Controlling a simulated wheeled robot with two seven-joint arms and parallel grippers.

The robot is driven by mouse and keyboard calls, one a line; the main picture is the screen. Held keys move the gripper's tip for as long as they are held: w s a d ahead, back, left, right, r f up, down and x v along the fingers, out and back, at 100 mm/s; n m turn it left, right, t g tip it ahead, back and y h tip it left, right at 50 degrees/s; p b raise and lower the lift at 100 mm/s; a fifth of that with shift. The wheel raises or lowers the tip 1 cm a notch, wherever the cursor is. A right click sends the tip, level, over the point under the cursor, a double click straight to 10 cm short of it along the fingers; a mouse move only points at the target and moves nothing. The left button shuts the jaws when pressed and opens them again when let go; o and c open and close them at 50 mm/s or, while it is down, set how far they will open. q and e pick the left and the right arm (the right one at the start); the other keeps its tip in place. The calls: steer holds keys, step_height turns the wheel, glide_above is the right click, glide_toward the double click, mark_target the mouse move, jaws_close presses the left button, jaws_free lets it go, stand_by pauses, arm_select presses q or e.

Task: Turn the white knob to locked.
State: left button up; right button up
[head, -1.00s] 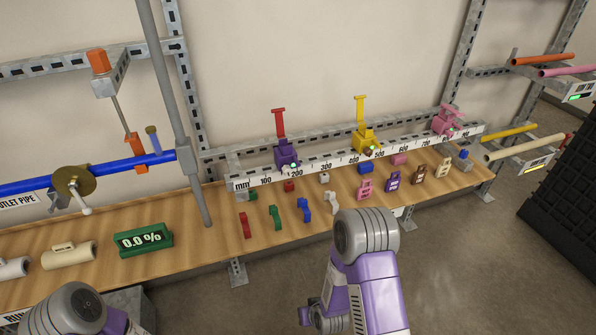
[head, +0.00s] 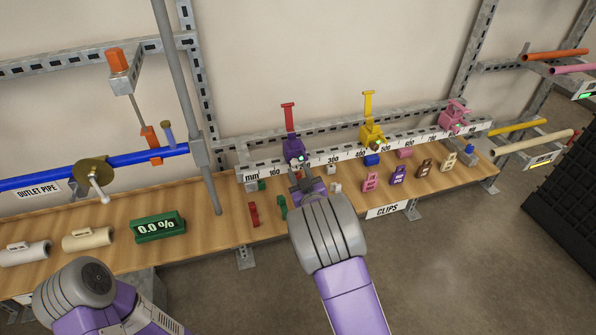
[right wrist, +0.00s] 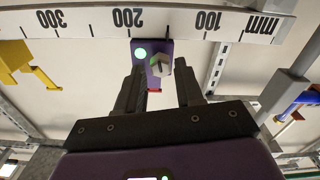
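The purple clamp (head: 294,148) with a raised red handle stands on the measuring rail near its 200 mark. In the head view my right gripper (head: 301,176) is in front of the clamp, partly hidden by my wrist. My left gripper is out of view.
The measuring rail (head: 335,163) also bears a yellow clamp (head: 371,134) and a pink clamp (head: 451,117) to the right. Coloured clips lie on the wooden shelf (head: 235,215) below. A grey post (head: 199,130) stands left of the purple clamp.

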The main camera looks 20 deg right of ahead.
steer(key=shift+w, duration=0.8)
steer(key=shift+c, duration=0.4)
jaws_close()
steer(key=shift+f+m+b, duration=0.1)
steer(key=shift+m+b, duration=0.2)
steer(key=shift+b, duration=0.05)
steer(key=shift+m+b, duration=0.3)
steer(key=shift+m, duration=0.2)
steer(key=shift+o, duration=0.4)
jaws_free()
